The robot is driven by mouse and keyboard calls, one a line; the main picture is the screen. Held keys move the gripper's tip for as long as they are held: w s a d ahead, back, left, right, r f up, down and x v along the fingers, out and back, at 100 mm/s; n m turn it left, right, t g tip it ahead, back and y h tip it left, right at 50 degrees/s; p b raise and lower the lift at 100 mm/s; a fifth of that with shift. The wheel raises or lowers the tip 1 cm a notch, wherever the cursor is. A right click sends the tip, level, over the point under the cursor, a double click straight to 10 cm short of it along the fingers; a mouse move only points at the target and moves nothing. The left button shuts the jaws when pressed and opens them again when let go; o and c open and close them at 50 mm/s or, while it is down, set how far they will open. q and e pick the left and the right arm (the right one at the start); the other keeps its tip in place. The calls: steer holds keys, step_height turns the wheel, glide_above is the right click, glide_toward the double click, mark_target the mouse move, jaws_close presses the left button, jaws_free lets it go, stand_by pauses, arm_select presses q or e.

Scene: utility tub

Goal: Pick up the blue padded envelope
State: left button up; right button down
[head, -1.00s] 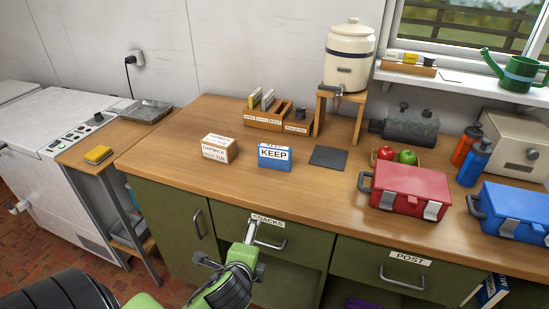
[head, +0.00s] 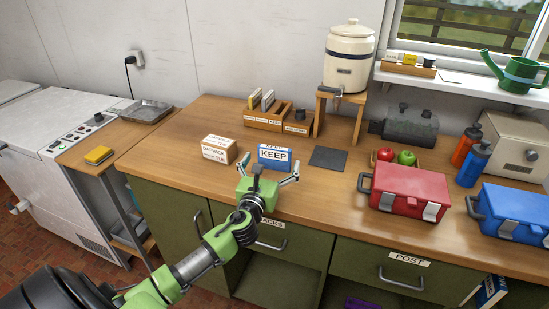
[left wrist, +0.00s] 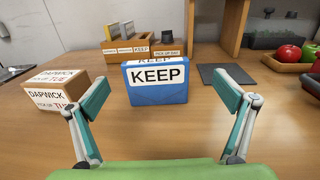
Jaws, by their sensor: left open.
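The blue padded envelope (head: 274,158) stands on the wooden counter, with a white KEEP label on its front. It also shows in the left wrist view (left wrist: 157,92), upright and straight ahead. My left gripper (head: 270,168) is open and empty, just in front of the envelope. In the left wrist view its two fingers (left wrist: 163,100) are spread, one to each side of the envelope, and the envelope appears a little beyond them. My right gripper is not in view.
A labelled cardboard box (head: 219,149) stands close to the left of the envelope. A dark flat mat (head: 328,158) lies to its right. A wooden sorter (head: 267,118) stands behind. The red case (head: 408,190) stands farther right. The counter's front left is clear.

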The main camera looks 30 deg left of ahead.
mark_target(273, 152)
arm_select(q)
steer(key=x, duration=0.5)
steer(key=shift+a, duration=0.5)
steer(key=shift+w+f, duration=0.1)
steer(key=shift+w, duration=0.3)
steer(key=shift+a, duration=0.1)
steer(key=c, duration=1.1)
